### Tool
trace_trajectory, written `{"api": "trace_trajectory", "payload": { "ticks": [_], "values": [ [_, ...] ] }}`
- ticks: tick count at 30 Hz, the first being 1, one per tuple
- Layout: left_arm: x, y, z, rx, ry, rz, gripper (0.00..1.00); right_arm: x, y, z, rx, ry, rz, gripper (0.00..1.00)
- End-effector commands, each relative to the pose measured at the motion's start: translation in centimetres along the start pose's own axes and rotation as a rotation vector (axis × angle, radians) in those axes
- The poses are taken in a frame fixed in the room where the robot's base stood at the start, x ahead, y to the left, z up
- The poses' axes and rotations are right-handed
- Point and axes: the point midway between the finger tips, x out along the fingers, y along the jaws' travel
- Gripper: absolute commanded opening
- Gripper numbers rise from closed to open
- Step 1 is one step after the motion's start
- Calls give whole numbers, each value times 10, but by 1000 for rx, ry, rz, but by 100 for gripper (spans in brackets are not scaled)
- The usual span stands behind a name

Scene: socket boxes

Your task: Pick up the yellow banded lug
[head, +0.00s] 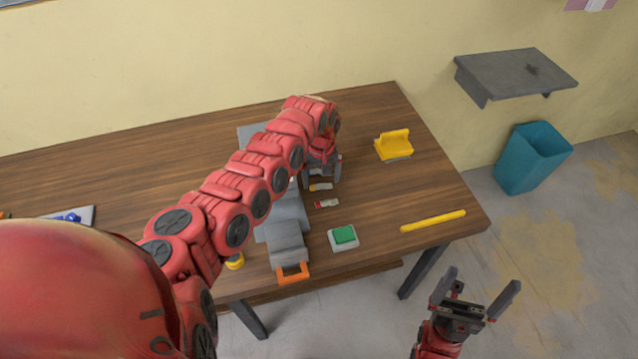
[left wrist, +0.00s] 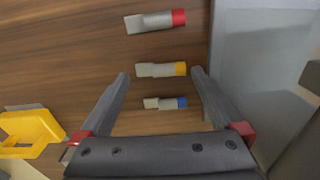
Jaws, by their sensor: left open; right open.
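The yellow banded lug (left wrist: 160,69) is a short grey piece with a yellow band, lying on the wooden table; it also shows in the head view (head: 320,187). My left gripper (left wrist: 160,74) is open, with a fingertip on either side of the lug in the picture and nothing held. In the head view, my left gripper (head: 322,180) points down at the lugs. A red banded lug (left wrist: 155,20) and a blue banded lug (left wrist: 165,103) lie in line with it. My right gripper (head: 480,285) is open and empty, off the table's front right.
A grey box (head: 288,222) with an orange handle (head: 293,273) stands beside the lugs. A green-topped block (head: 344,236), a yellow-handled tool (head: 394,144) and a yellow bar (head: 433,221) lie to the right. My left arm hides part of the table.

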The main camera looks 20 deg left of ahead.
Motion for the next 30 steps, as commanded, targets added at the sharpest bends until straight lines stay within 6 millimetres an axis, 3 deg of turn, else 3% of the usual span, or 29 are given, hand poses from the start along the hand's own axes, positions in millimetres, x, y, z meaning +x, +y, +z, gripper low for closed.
{"api": "trace_trajectory", "payload": {
  "ticks": [3, 10, 22, 30],
  "values": [
    [12, 0, 2, 2, -6, -4, 100, 2, 0, 0, 0, 0, 0, 100],
    [14, 0, 1, 1, -3, -1, 100, 2, 0, 0, 0, 0, 0, 100],
    [13, 0, 1, 0, -2, -1, 31, 2, 0, 0, 0, 0, 0, 100],
    [11, 0, 1, 0, -2, -1, 31, 1, 0, 0, 0, 0, 0, 100]
  ]
}}
